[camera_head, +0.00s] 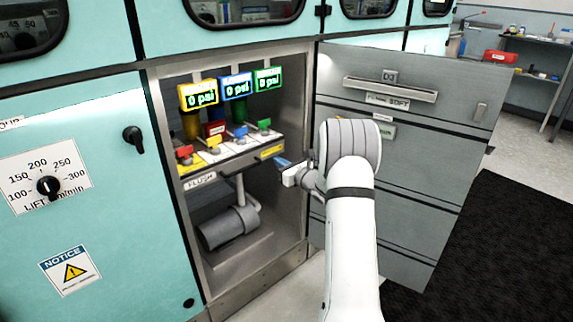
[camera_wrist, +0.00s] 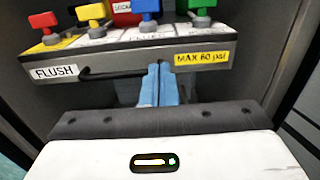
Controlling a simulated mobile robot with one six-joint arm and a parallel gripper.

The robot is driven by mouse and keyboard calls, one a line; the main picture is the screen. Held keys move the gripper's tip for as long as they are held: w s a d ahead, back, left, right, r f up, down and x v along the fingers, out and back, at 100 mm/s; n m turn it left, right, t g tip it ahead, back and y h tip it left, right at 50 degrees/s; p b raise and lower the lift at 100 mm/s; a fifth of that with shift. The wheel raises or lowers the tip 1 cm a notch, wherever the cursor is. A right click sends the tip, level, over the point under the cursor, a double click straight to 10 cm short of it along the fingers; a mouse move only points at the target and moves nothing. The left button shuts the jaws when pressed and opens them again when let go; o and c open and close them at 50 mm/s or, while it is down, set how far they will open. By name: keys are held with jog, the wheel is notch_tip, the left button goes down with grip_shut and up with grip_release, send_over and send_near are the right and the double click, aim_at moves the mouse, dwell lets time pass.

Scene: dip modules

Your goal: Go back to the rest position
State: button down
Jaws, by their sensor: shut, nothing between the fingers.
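My gripper (camera_head: 283,163) is at the front of the open cabinet, to the right of the valve shelf. In the wrist view its blue fingers (camera_wrist: 158,84) are together with nothing between them, just below the shelf's front edge. They point into the cabinet, between the FLUSH label (camera_wrist: 56,72) and the yellow MAX 60 psi label (camera_wrist: 201,58). I cannot tell whether the fingers touch the shelf edge. My white arm reaches up from the bottom of the head view to the gripper.
The cabinet door (camera_head: 400,135) stands open on the right, close behind my arm. The shelf holds several coloured valves (camera_head: 264,124) below yellow, blue and green gauges (camera_head: 236,86) reading 0 psi. A grey cylinder (camera_head: 229,229) lies below. A black mat (camera_head: 500,240) covers the floor at right.

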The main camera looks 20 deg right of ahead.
jog(key=s+a+r+n+g+y+p, duration=0.5)
jog(key=s+a+r+n+g+p, duration=0.7)
jog(key=s+a+r+n, duration=0.75)
jog(key=s+a+r+n+g+h+p, duration=0.2)
jog(key=s+a+r+p, duration=0.15)
jog(key=s, duration=0.35)
jog(key=s+a+r+n+g+h+p, duration=0.1)
jog(key=s+a+r+n+p, duration=0.1)
jog(key=s+r+p, duration=0.3)
jog(key=s+d+r+n+h+p, duration=0.2)
jog(key=s+n+h+p, duration=0.1)
jog(key=s, duration=0.3)
jog(key=s+d+r+n+h+p, duration=0.2)
jog(key=s+d+n+h+p, duration=0.1)
jog(key=s+n, duration=0.3)
jog(key=shift+s+d+r+h, duration=0.25)
jog(key=shift+s+r+h, duration=0.15)
jog(key=shift+s+h, duration=0.25)
